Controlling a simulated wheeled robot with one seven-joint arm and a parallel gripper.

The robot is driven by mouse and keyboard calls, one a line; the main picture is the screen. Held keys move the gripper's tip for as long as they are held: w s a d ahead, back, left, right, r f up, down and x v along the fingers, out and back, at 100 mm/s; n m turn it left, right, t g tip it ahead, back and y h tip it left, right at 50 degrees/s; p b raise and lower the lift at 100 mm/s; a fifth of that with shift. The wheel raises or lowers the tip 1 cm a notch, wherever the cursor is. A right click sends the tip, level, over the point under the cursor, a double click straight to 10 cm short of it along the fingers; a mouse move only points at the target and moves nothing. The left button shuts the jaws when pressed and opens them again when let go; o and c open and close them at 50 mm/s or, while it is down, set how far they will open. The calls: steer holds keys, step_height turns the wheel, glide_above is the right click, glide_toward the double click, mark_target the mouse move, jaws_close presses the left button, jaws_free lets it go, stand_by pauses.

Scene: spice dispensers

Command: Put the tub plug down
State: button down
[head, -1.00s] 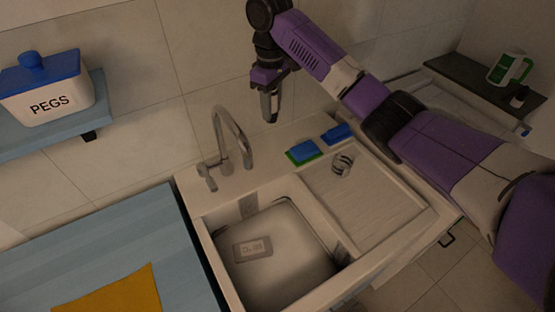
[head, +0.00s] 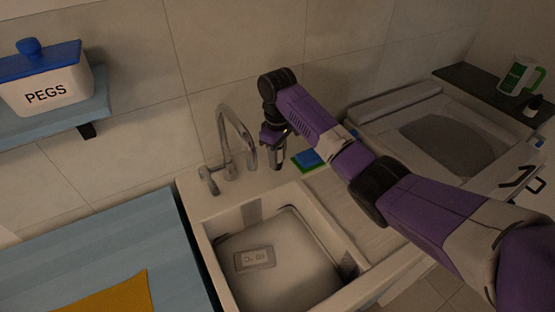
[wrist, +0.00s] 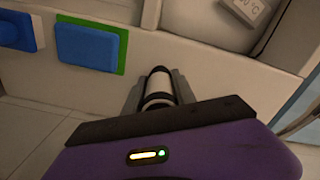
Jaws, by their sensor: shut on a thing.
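My gripper (head: 277,165) is shut on a small cylinder with a pale body and dark bands, which I take to be the tub plug (wrist: 158,88). In the wrist view the plug sits between the two grey fingers (wrist: 158,80). In the head view the fingers hide most of it. The gripper points down over the sink's back ledge (head: 235,185), between the tap and the sponges. I cannot tell whether the plug touches the ledge.
A curved tap (head: 233,140) stands left of my gripper. A blue sponge with green (head: 307,160) lies close on its right, with another blue one (wrist: 15,30) beyond. The basin (head: 290,270) holds a small grey plate (head: 254,258). My arm covers much of the drainboard.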

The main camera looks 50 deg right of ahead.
steer(key=shift+f, duration=0.75)
steer(key=shift+f, duration=0.1)
steer(key=c, duration=1)
jaws_free()
step_height(320, 180, up, 12)
steer(key=shift+r+p, duration=0.2)
steer(key=shift+p, duration=0.5)
steer(key=shift+f, duration=0.1)
